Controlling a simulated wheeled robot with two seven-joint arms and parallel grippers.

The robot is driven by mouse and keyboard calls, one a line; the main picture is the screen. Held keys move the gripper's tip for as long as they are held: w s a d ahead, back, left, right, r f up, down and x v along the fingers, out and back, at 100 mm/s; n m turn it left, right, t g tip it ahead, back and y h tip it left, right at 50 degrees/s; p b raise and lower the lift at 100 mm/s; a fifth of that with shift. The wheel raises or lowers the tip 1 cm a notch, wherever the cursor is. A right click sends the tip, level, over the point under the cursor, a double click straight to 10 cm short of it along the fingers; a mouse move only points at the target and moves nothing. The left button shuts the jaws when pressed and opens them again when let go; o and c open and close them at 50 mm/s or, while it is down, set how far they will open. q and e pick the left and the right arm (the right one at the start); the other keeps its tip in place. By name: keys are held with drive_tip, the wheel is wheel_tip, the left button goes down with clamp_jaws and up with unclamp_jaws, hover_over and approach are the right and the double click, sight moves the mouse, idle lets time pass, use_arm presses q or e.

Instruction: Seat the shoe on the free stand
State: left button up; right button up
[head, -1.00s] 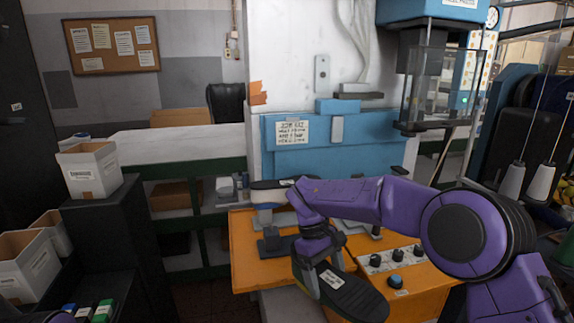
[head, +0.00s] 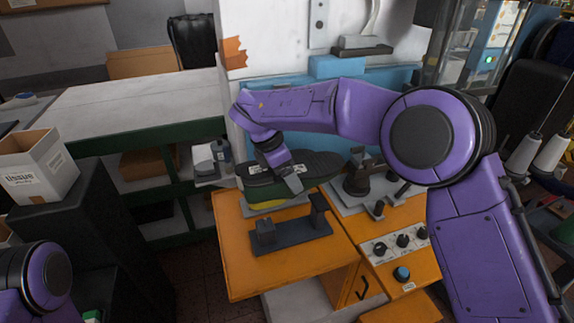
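A dark green shoe (head: 318,166) with a white label is held sole-up over the back of the orange bench. My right gripper (head: 290,178) reaches down from the left end of the purple forearm and appears shut around the middle of the shoe, though its fingertips are partly hidden. A dark stand (head: 292,236) with a flat base and two upright posts is empty on the bench, in front of and below the shoe. A yellow part (head: 267,202) shows under the shoe; I cannot tell what it belongs to. My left gripper is out of view.
The orange bench (head: 235,265) has a metal fixture (head: 357,180) at its back and a knob panel (head: 402,243) at right. A blue machine front stands behind. A white-topped counter (head: 130,112) is at left, with a tissue box (head: 38,168) on a black cabinet.

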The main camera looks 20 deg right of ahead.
sight(288, 198)
wheel_tip(288, 198, down, 2)
drive_tip(key=shift+s+a+f+b, duration=0.1)
drive_tip(key=shift+b, duration=0.5)
drive_tip(key=shift+f, duration=0.3)
drive_tip(key=shift+f+b, duration=0.8)
drive_tip(key=shift+b, duration=0.2)
drive_tip(key=shift+f+b, duration=1.7)
drive_tip(key=shift+f, duration=0.15)
drive_tip(key=o, duration=1.5)
drive_tip(key=shift+o, duration=0.7)
drive_tip(key=shift+s, duration=0.1)
